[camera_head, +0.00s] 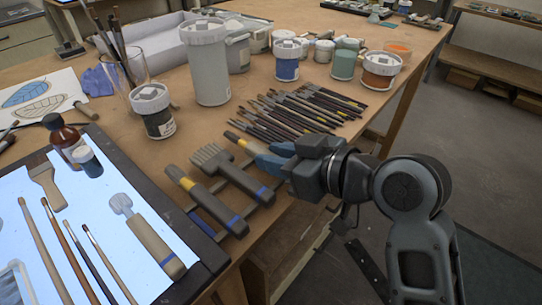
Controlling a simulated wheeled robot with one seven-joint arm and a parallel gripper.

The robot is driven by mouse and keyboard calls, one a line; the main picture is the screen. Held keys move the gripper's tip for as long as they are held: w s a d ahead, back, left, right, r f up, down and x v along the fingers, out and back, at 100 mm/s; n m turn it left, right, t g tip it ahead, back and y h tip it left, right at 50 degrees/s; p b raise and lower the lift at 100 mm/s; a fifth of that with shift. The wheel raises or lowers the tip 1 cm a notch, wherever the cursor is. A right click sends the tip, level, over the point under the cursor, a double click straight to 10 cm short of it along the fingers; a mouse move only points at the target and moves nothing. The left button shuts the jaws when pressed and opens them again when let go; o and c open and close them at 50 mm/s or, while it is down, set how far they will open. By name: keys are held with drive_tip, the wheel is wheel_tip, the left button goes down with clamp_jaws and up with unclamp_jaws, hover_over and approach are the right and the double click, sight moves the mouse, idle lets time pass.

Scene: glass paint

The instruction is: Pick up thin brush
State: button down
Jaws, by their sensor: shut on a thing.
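My gripper (270,157), with blue fingers, reaches in from the right and is shut on the brush's handle. The fingers hide the rest of the handle. I cannot tell whether the brush is clear of its support.
A grey wide brush (232,172) and a dark-handled brush (206,201) with a blue band lie close beside my gripper. Several paint brushes (300,113) lie in a row behind it. Jars, including a white-lidded tall one (208,70), stand farther back.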

drive_tip(key=shift+r, duration=0.6)
wheel_tip(320, 180, up, 3)
drive_tip(key=shift+f, duration=0.1)
drive_tip(key=s+d+r, duration=0.5)
drive_tip(key=d+r, duration=0.2)
drive_tip(key=d, duration=0.3)
drive_tip(key=shift+d, duration=0.2)
